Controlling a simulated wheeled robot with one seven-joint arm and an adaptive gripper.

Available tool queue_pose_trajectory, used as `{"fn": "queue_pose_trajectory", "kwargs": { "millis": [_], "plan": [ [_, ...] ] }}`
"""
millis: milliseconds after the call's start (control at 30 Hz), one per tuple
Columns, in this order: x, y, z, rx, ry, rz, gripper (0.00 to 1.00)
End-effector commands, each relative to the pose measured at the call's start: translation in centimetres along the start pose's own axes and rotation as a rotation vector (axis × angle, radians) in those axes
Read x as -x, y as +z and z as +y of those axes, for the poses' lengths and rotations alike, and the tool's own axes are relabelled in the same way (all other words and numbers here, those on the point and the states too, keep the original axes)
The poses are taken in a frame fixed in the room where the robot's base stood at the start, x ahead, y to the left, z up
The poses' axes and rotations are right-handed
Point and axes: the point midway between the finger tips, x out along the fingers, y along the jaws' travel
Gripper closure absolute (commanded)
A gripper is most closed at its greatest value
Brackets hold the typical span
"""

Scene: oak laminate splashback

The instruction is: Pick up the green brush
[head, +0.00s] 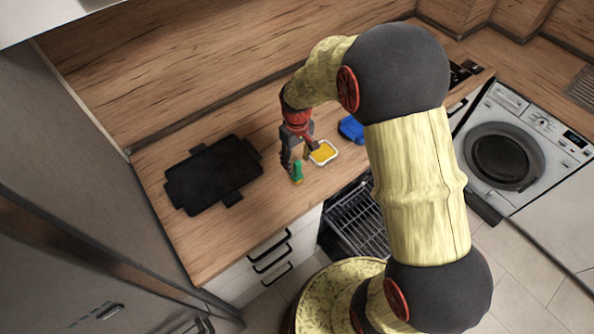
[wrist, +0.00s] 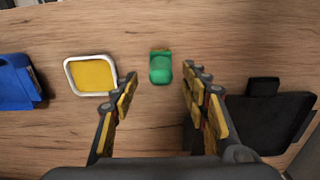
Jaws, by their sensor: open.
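The green brush (head: 297,171) is on the wooden counter near its front edge. In the wrist view the green brush (wrist: 160,68) lies ahead of my fingertips, roughly between their lines. My gripper (head: 295,158) points down just above and behind the brush in the head view. In the wrist view my gripper (wrist: 160,82) is open, its yellow-padded fingers spread apart with nothing between them. I cannot tell the exact height of the fingertips above the counter.
A white-rimmed yellow dish (head: 323,153) stands close to the brush, with a blue object (head: 352,129) beyond it. A black tray with handles (head: 213,175) lies to the left. Bare counter (head: 225,238) is at front left. An open dishwasher rack (head: 358,222) is below.

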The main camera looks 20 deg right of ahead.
Motion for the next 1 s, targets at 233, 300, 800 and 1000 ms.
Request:
{"fn": "queue_pose_trajectory", "kwargs": {
  "millis": [233, 300, 800, 1000],
  "plan": [
    [-2.2, 0.2, -0.1, -0.001, -0.001, -0.002, 0.55],
    [-3.2, 0.3, -0.1, -0.001, -0.001, -0.002, 0.55],
    [-5.7, 0.3, -0.1, -0.001, 0.0, 0.001, 0.58],
    [-5.7, 0.3, -0.1, -0.001, 0.0, 0.001, 0.7]
  ]
}}
